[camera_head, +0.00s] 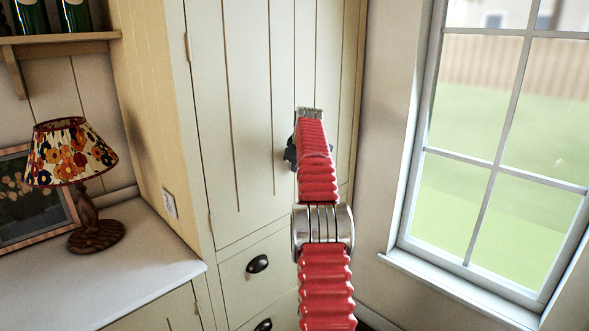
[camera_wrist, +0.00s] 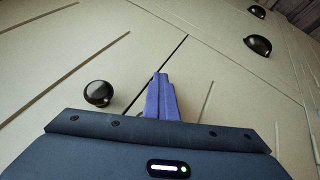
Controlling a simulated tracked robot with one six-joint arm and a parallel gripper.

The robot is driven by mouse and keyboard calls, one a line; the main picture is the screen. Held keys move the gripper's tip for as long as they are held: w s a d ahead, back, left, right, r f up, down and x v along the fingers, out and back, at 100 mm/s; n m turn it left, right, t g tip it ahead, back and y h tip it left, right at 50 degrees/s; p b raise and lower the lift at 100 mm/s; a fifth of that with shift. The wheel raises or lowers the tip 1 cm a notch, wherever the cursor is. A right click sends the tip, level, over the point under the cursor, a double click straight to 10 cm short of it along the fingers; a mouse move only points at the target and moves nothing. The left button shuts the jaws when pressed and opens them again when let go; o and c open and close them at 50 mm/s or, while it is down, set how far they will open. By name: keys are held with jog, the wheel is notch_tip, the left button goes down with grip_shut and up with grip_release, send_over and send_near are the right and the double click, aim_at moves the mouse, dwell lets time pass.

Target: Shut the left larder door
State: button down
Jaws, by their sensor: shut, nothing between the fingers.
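The cream left larder door (camera_head: 232,130) stands in the middle of the head view, hinged on its left side. It looks about flush with the cabinet frame; I see no clear gap along its bottom edge. My gripper (camera_wrist: 161,78) is shut and empty, its blue fingertips at the dark seam between the door panels in the wrist view. A round dark knob (camera_wrist: 98,93) sits across the seam from most of my fingers, apart from them. I cannot tell whether the fingertips touch the door. In the head view my red arm hides most of the gripper and part of the seam.
Drawers with dark cup pulls (camera_head: 257,264) lie below the doors. A white counter (camera_head: 150,245) with a flowered lamp (camera_head: 72,155) stands at the left. A window (camera_head: 490,150) with a sill is at the right.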

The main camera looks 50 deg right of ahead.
jog(key=shift+w+a+r, duration=0.3)
jog(key=shift+w+a, duration=0.05)
jog(key=shift+w, duration=0.35)
jog(key=shift+s+r, duration=0.1)
jog(key=shift+r, duration=0.1)
jog(key=s+v, duration=0.1)
jog(key=v, duration=1.2)
jog(key=shift+s+d+f, duration=0.2)
jog(key=shift+s, duration=0.05)
